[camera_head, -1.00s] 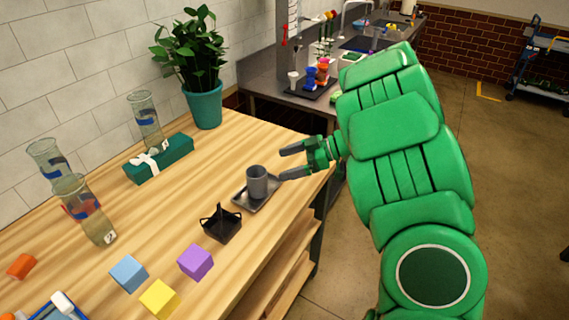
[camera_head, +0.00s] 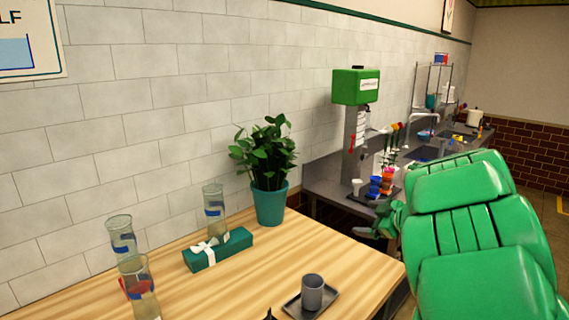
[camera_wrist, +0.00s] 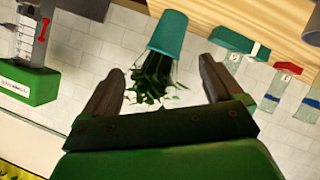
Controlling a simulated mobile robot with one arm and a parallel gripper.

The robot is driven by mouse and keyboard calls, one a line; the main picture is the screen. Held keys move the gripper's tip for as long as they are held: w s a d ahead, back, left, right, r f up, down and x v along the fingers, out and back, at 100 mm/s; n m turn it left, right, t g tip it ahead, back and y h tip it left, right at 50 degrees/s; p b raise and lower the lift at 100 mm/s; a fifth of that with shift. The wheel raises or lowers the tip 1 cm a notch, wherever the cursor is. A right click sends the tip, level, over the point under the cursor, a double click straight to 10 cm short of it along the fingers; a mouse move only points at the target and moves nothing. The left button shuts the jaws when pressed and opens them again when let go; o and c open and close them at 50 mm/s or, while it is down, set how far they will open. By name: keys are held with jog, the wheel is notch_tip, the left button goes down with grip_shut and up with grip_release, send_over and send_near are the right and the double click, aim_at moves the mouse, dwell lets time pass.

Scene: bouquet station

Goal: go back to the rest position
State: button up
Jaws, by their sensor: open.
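My gripper (camera_head: 376,222) is at the right end of the wooden table in the head view, raised above and beyond its edge, with my green arm behind it. In the wrist view its two fingers (camera_wrist: 160,85) stand wide apart with nothing between them that they touch. The wrist view is turned over, with the teal potted plant (camera_wrist: 166,45) hanging from the top. A grey cup (camera_head: 312,290) stands on a small dark tray (camera_head: 290,307) on the table, apart from my gripper.
The potted plant (camera_head: 270,205), a teal gift box with white ribbon (camera_head: 218,250) and several glass vases (camera_head: 140,290) stand along the wall. A green-topped dispenser (camera_head: 356,86) and colored cups (camera_head: 380,184) are on the grey counter at the back right.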

jog(key=d+r+m+t+h, duration=0.3)
jog(key=d+r+m+h, duration=0.3)
jog(key=d+r+h, duration=0.35)
jog(key=s+d+r+m+g+h, duration=0.2)
jog(key=s+d+m+g+h, duration=0.25)
jog(key=s, duration=0.55)
jog(key=s+a+f+m+g+y, duration=0.1)
jog(key=s+a+f+g+y, duration=0.1)
jog(key=s+a, duration=0.5)
jog(key=s+a+f+g+y, duration=0.2)
jog(key=s+a+f+g, duration=0.3)
jog(key=s, duration=1.4)
jog(key=s+a+f+m+g+y, duration=0.1)
jog(key=s+a+f+g+y, duration=0.2)
jog(key=s+a+f, duration=0.3)
jog(key=s+a+g, duration=0.1)
jog(key=s+a, duration=0.4)
jog(key=s, duration=0.3)
jog(key=shift+a+f+m, duration=0.2)
jog(key=shift+f+m, duration=0.15)
